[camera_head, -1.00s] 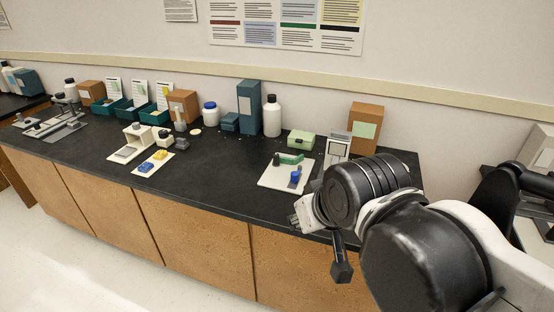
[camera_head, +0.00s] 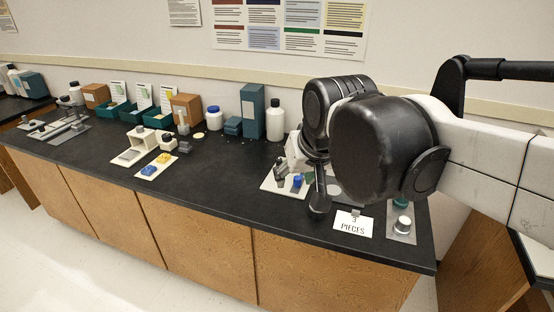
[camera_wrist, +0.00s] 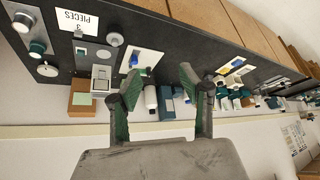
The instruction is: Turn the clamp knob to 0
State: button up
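No marked 0 or dial figures can be read. A round pale knob (camera_head: 403,224) stands on a grey plate (camera_head: 401,238) at the bench's right end, near a green-based part (camera_head: 401,202); I cannot tell whether it is the clamp knob. In the wrist view, which is upside down, a silver knob (camera_wrist: 22,20), a green part (camera_wrist: 37,47) and a white disc (camera_wrist: 47,70) show at the far left. My gripper (camera_wrist: 160,72) is open and empty, its two green-padded fingers apart. In the head view my arm hides much of the bench's right part.
A white board (camera_head: 270,183) with a blue part (camera_head: 297,181) lies left of my arm. A "3 PIECES" card (camera_head: 352,224) lies near the front edge. A teal box (camera_head: 252,111) and a white bottle (camera_head: 275,119) stand behind. The bench front middle (camera_head: 215,180) is clear.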

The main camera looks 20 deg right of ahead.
jog(key=w+d+r+m+g, duration=0.1)
jog(key=w+r, duration=0.2)
jog(key=w, duration=0.5)
jog(key=w+d+r+m+g, duration=0.1)
jog(key=w+d+r, duration=0.1)
jog(key=w, duration=0.5)
jog(key=m+g, duration=0.4)
jog(key=m, duration=0.2)
send_over(279, 159)
notch_tip(279, 159, down, 22)
jog(key=r, duration=0.1)
notch_tip(279, 159, down, 14)
jog(key=shift+w+d+r+p, duration=0.1)
jog(key=shift+w+d+p, duration=0.05)
jog(key=shift+p, duration=0.6)
grip_shut()
